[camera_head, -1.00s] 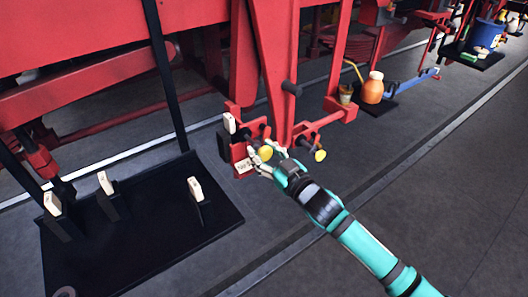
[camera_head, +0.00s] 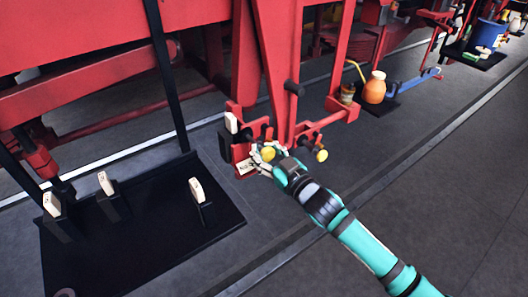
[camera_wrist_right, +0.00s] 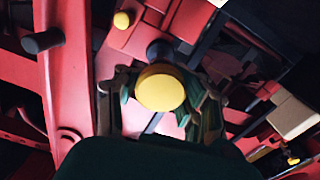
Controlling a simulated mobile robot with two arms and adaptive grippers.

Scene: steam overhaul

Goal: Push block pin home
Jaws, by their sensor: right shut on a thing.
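A block pin with a round yellow head (camera_head: 267,153) sits at the red bracket (camera_head: 243,152) low on the red frame. My right gripper (camera_head: 264,158) is at this pin, with its pale fingers shut around it. In the right wrist view the yellow head (camera_wrist_right: 160,88) is between the fingers and faces the camera. The pin's shaft is mostly hidden, so I cannot tell how deep it sits. A second yellow-headed pin (camera_head: 321,155) is on the bracket to the right. My left gripper is not in view.
A black tray (camera_head: 150,255) with several upright pale-tagged pieces lies on the floor at left. An orange jar (camera_head: 374,87) stands farther right. The grey floor at lower right is clear.

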